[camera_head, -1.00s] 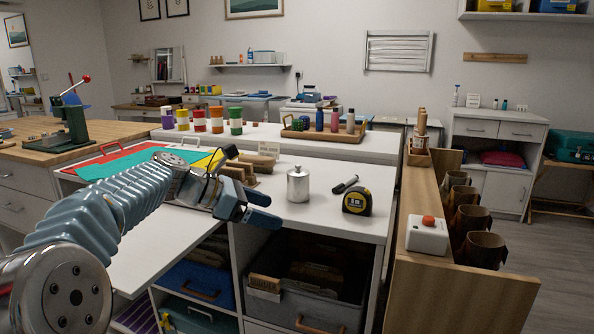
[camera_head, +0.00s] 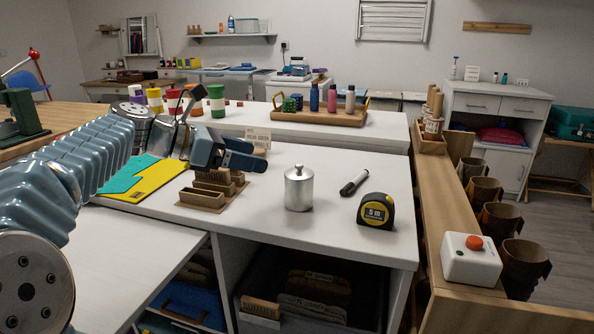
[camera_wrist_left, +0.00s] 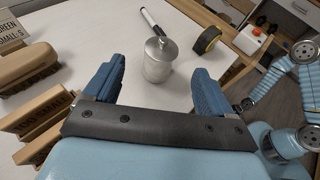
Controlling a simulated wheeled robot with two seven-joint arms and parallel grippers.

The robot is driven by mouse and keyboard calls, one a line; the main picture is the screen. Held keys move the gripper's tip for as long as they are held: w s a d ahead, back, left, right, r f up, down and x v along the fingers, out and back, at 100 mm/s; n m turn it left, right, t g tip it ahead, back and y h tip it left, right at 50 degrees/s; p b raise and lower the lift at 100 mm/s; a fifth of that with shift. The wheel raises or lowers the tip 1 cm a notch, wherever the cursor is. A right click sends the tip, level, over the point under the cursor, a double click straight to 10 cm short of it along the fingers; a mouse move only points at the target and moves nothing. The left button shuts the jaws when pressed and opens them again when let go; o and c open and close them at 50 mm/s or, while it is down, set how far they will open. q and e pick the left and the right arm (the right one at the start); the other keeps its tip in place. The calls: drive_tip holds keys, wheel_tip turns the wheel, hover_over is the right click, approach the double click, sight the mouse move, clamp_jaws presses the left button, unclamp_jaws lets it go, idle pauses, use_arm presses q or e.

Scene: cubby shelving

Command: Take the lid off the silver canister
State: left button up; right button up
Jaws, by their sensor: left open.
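The silver canister (camera_head: 299,191) stands upright on the white cabinet top, with its knobbed lid (camera_head: 298,172) on. My left gripper (camera_head: 262,153) is open and empty, behind and to the left of the canister in the head view. In the left wrist view, the canister (camera_wrist_left: 158,62) stands ahead of the gap between the blue fingers (camera_wrist_left: 157,88), apart from both, and its lid knob (camera_wrist_left: 162,41) shows on top. My right gripper is not seen in the head view; blue arm links show at the right of the left wrist view.
A white box with a red button (camera_head: 472,258) sits on the wooden ledge at right. Front cabinet top is clear.

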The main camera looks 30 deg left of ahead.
sight(293, 174)
use_arm(q)
drive_tip(key=x, duration=1)
drive_tip(key=shift+d, duration=0.3)
drive_tip(key=shift+s, duration=0.1)
drive_tip(key=c, duration=1.2)
drive_tip(key=shift+o, duration=0.2)
